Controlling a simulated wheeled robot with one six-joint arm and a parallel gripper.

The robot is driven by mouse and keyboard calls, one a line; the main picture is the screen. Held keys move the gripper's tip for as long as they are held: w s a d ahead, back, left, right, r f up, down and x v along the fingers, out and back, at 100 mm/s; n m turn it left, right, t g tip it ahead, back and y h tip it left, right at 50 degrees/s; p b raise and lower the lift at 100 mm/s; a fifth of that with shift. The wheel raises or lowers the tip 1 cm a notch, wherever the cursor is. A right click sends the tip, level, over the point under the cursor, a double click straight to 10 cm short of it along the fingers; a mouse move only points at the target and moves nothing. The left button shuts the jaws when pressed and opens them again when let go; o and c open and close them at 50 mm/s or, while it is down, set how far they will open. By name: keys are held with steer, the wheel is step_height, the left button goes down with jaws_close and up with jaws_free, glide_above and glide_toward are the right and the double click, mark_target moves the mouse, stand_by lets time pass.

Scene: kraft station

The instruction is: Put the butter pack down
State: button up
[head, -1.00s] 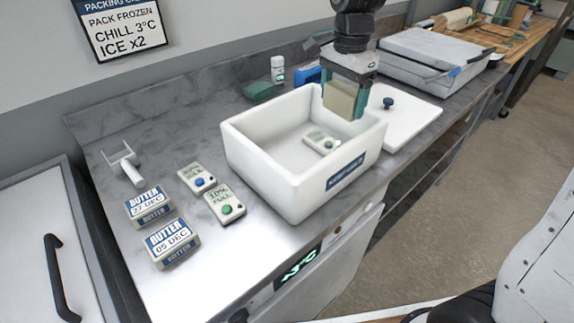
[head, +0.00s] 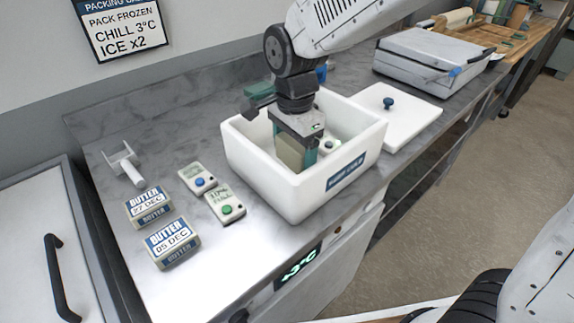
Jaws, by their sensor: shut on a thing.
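My gripper (head: 295,152) is shut on a tan butter pack (head: 290,151), seen from its plain side. It holds the pack upright inside the white box (head: 262,178), toward the left part of its interior. Whether the pack touches the box floor is hidden by the front wall and my gripper. Two more butter packs, marked 27 DEC (head: 150,205) and 05 DEC (head: 172,243), lie on the counter to the left of the box.
Two pale packs, one with a blue knob (head: 198,179) and one with a green knob (head: 226,207), lie left of the box. A white lid (head: 402,122) lies to its right. A white-handled tool (head: 127,165) sits at the back left. The front counter is clear.

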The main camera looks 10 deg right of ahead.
mark_target(293, 166)
steer(key=shift+f, duration=2.25)
steer(key=shift+f, duration=0.15)
steer(key=o, duration=1.2)
steer(key=shift+f, duration=0.1)
